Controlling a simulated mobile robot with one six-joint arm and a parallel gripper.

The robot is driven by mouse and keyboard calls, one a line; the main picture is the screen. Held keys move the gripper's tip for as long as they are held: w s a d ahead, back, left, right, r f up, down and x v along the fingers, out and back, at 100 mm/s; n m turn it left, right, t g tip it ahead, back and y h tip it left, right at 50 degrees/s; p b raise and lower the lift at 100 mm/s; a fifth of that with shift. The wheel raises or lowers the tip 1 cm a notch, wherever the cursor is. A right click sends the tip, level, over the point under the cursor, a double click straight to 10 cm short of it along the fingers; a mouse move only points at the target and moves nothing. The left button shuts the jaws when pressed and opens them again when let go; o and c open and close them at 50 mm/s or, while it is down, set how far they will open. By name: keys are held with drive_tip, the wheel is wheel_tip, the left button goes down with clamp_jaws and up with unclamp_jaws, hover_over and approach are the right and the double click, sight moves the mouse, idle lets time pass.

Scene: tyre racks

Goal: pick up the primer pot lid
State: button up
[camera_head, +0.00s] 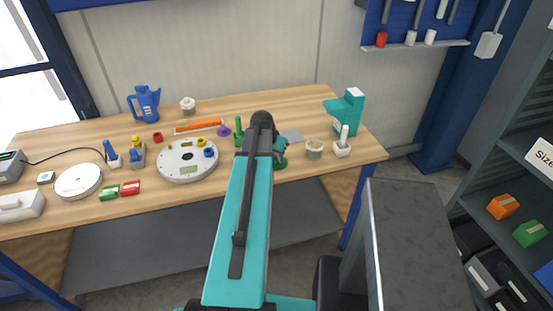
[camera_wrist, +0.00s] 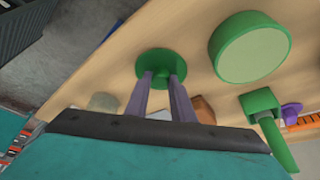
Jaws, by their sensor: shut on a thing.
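In the wrist view, my gripper (camera_wrist: 161,79) has its two grey-purple fingers closing on a round dark green lid (camera_wrist: 152,62), the primer pot lid. The fingers hide part of the lid. A wide green pot (camera_wrist: 249,47) with a pale green top stands beside it, apart from the lid. In the head view, my arm covers the fingers and most of this spot; only some dark green (camera_head: 281,158) shows at its right side.
A green tool (camera_wrist: 262,112) lies close to the pot in the wrist view. A white round fixture (camera_head: 187,165) stands left of my arm.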

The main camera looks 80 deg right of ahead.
sight(276, 159)
drive_tip(key=shift+r, duration=0.15)
drive_tip(key=shift+r+b, duration=1.1)
drive_tip(key=shift+r, duration=0.5)
drive_tip(key=a+b, duration=0.5)
drive_tip(key=a, duration=0.5)
drive_tip(key=shift+w+a+r, duration=0.2)
drive_tip(key=shift+w+r, duration=0.15)
drive_tip(key=b, duration=0.7)
drive_tip(key=shift+a, duration=0.25)
drive_tip(key=a+b, duration=0.1)
drive_tip(key=b, duration=0.6)
drive_tip(key=shift+w+a, duration=0.1)
drive_tip(key=shift+a, duration=0.05)
drive_tip(key=shift+a+r+b, duration=0.1)
drive_tip(key=shift+a+b, duration=0.25)
drive_tip(key=shift+b, duration=0.75)
drive_tip(key=shift+a+b, duration=0.15)
drive_tip(key=shift+b, duration=0.15)
